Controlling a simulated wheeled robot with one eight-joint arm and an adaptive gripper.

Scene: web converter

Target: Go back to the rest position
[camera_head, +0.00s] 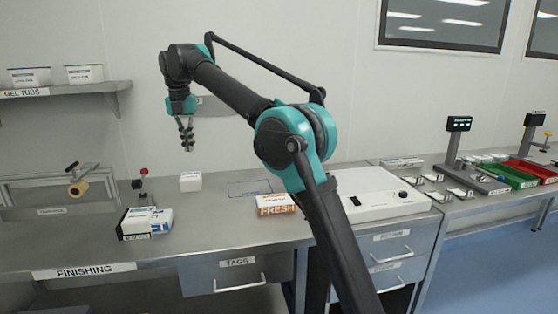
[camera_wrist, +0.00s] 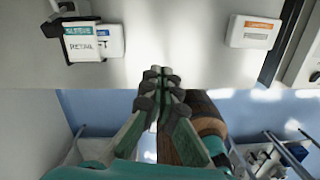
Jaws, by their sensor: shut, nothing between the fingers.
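My gripper (camera_head: 187,142) hangs pointing down from my arm in the head view, in the air above the steel counter (camera_head: 215,225) and in front of the white wall. Its fingers are together and hold nothing. In the wrist view my gripper (camera_wrist: 160,75) shows its fingertips side by side, with the counter's front edge behind them. My arm is bent, with its elbow in the middle of the head view, and hides part of the counter.
Boxes (camera_head: 138,224), a small white box (camera_head: 190,181) and an orange-and-white FRESH box (camera_head: 275,206) sit on the counter. A shelf (camera_head: 100,88) with tubs is at upper left. A white device (camera_head: 385,197) stands right of my arm. Red and green trays lie farther right.

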